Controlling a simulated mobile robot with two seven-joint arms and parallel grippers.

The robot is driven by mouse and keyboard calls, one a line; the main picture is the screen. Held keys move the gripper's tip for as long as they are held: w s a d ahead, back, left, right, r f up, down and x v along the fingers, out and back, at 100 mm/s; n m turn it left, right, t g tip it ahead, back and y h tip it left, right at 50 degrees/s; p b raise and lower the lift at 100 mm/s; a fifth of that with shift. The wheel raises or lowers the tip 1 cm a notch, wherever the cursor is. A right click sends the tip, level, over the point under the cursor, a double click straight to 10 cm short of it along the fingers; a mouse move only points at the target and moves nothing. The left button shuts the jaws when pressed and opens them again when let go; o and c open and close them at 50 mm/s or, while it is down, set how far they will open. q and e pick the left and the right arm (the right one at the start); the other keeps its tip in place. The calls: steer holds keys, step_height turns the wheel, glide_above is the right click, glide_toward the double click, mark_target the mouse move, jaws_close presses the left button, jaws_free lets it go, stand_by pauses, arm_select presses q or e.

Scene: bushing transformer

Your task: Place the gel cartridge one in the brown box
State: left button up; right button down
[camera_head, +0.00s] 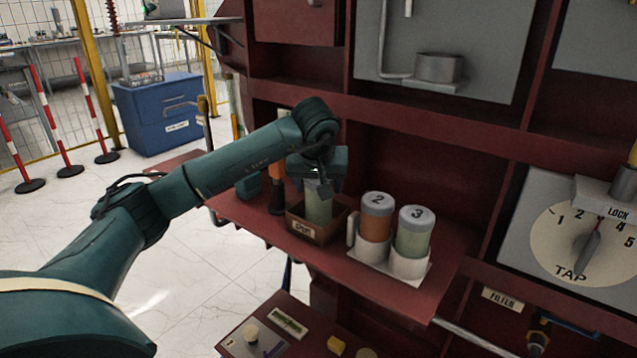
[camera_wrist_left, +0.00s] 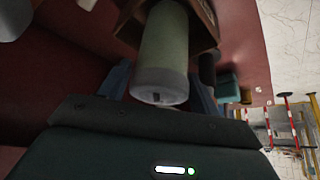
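The gel cartridge one (camera_head: 318,206) is a pale green cylinder. It stands close to upright with its lower end inside the brown box (camera_head: 312,233) on the dark red shelf; the front wall hides whether it touches the bottom. My left gripper (camera_head: 318,183) is over the cartridge's top, pointing down. In the left wrist view the cartridge (camera_wrist_left: 162,50) lies between the two fingers (camera_wrist_left: 160,85), with its far end at the box (camera_wrist_left: 200,18). I cannot tell whether the fingers press on it. My right gripper is in neither view.
Cartridges two (camera_head: 376,220) and three (camera_head: 414,232) stand in a white holder (camera_head: 390,267) right of the box. An orange and black object (camera_head: 277,192) stands just left of the box. A panel with a tap dial (camera_head: 575,235) is at the right. The shelf's front right is clear.

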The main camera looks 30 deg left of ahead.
arm_select(q)
steer(key=shift+o, duration=1.3)
steer(key=shift+r, duration=0.4)
steer(key=p+v, duration=0.2)
steer(key=v, duration=0.9)
steer(key=shift+s+r, duration=0.2)
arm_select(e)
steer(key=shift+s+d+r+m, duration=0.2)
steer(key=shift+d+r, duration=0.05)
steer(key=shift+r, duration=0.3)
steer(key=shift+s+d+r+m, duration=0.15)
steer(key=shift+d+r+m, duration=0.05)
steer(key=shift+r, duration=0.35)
arm_select(q)
steer(key=shift+d, duration=0.1)
